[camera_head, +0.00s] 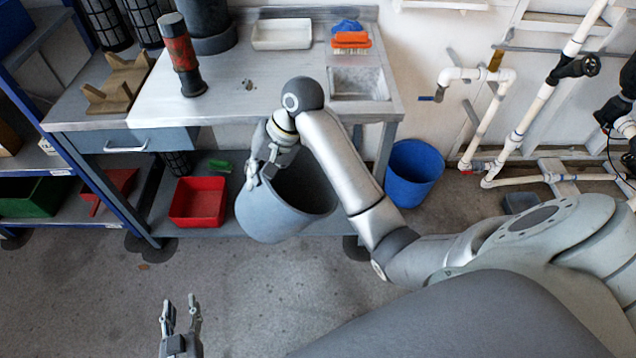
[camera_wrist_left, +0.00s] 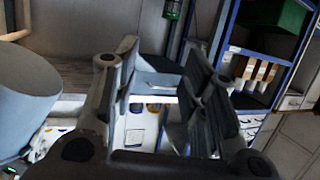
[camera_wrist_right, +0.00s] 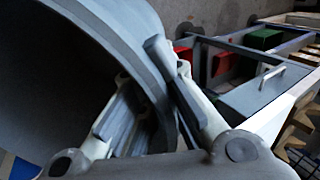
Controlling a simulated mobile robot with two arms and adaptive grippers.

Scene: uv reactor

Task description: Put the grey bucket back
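The grey bucket (camera_head: 270,222) hangs tilted in front of the workbench in the head view, its open mouth facing up and right. My right gripper (camera_head: 262,168) is shut on its rim. In the right wrist view the bucket (camera_wrist_right: 85,50) fills the left side, and the fingers of the right gripper (camera_wrist_right: 150,100) lie on either side of the rim. My left gripper (camera_head: 181,312) is open and empty over the floor at lower left. The left wrist view shows its spread fingers (camera_wrist_left: 160,110) with the grey bucket (camera_wrist_left: 22,100) off to the left.
A blue bucket (camera_head: 413,172) stands on the floor right of the workbench (camera_head: 270,85). A red bin (camera_head: 198,202) sits on the bench's lower shelf, left of the grey bucket. Blue shelving (camera_head: 100,190) stands at left, white pipes (camera_head: 530,115) at right. The front floor is clear.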

